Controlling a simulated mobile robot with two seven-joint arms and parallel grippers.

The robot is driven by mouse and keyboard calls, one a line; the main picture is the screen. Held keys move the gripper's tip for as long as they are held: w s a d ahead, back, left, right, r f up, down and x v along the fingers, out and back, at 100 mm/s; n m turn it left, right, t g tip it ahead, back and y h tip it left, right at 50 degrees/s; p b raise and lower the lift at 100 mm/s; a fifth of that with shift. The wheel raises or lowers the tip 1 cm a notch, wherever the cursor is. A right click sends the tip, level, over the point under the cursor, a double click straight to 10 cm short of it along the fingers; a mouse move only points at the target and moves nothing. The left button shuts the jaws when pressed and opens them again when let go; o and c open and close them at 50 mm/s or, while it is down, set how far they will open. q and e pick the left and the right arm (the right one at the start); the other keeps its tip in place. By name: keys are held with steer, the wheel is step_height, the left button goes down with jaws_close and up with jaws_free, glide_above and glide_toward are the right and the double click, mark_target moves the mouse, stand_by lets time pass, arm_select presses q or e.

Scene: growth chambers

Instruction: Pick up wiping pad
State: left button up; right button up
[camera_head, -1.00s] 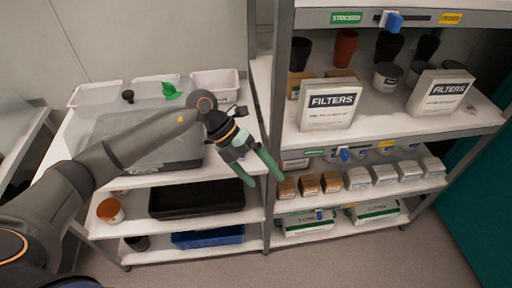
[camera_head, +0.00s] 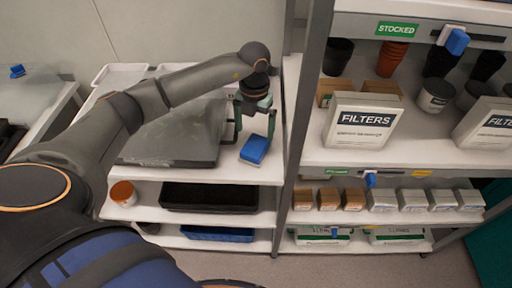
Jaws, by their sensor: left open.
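A blue wiping pad with a pale underside (camera_head: 255,149) rests near the right front edge of the white cart's top shelf (camera_head: 262,174). My left gripper (camera_head: 255,136) points down over that shelf, with its two green fingers apart. The fingers are to the left and right of the pad's back part; I cannot tell whether they touch it. Nothing is seen held in the gripper. My right gripper is not in view.
A grey translucent-lidded box (camera_head: 175,140) stands left of the gripper. The shelf unit's upright post (camera_head: 297,130) is close on the right. A filters box (camera_head: 361,122) and pots stand beyond it. A black tray (camera_head: 210,196) lies on the shelf below.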

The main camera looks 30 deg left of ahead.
mark_target(256, 144)
arm_select(q)
steer(key=shift+w+d+f, duration=0.1)
steer(key=shift+f, duration=1.65)
steer(key=shift+d+f, duration=0.1)
steer(key=shift+f, duration=1.65)
steer(key=c, duration=1.1)
step_height(256, 144, up, 9)
steer(key=shift+w, duration=0.1)
steer(key=shift+c, duration=0.3)
steer(key=shift+r, duration=0.5)
